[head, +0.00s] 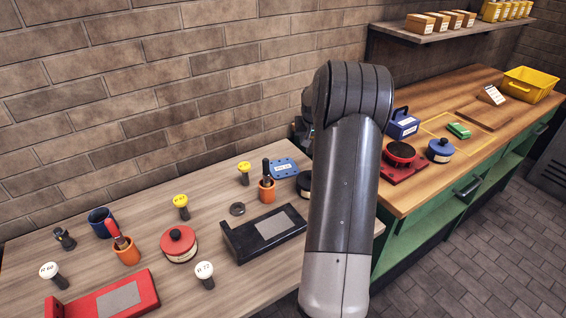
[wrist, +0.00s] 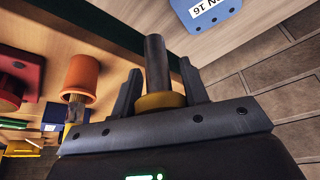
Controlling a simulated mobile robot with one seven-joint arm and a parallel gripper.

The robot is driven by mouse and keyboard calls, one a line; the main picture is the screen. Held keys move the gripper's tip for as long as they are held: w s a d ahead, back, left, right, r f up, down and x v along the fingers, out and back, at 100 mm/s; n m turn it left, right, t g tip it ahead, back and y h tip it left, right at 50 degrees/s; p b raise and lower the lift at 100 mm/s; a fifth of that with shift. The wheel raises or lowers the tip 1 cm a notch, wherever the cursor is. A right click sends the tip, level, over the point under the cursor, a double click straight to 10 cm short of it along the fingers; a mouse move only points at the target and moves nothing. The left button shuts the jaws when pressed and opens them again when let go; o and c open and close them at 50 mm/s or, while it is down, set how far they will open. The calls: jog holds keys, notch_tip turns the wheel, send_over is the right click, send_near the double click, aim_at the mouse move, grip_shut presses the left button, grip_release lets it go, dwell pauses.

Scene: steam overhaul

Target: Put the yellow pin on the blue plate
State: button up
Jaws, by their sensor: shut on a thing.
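My gripper (wrist: 160,75) is shut on a yellow pin (wrist: 158,101) in the wrist view. The pin's yellow head sits between the fingers and its dark shaft points away from the palm. The blue plate (wrist: 208,14) with a white label shows at the top of the wrist view, apart from the pin. In the head view the blue plate (head: 285,168) lies flat at the back of the near table, left of my arm. My gripper is hidden behind my arm there. Two other yellow-headed pins (head: 244,168) (head: 181,201) stand on the table.
An orange cup (head: 267,191) with a tool stands in front of the plate, by a black fixture (head: 238,246). A dark lidded pot is partly hidden by my arm. A red pot (head: 179,245) and white-headed pins (head: 204,270) stand left. A wooden bench (head: 455,90) is at the right.

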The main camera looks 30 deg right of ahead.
jog(key=w+a+f, duration=0.1)
jog(key=w+f, duration=0.1)
jog(key=w, duration=0.1)
jog(key=w+a+f, duration=0.4)
jog(key=w, duration=0.1)
jog(key=shift+w+a, duration=0.25)
jog(key=shift+w, duration=0.05)
jog(key=shift+f, duration=2.05)
jog(key=o, duration=1.3)
jog(key=shift+f, duration=0.2)
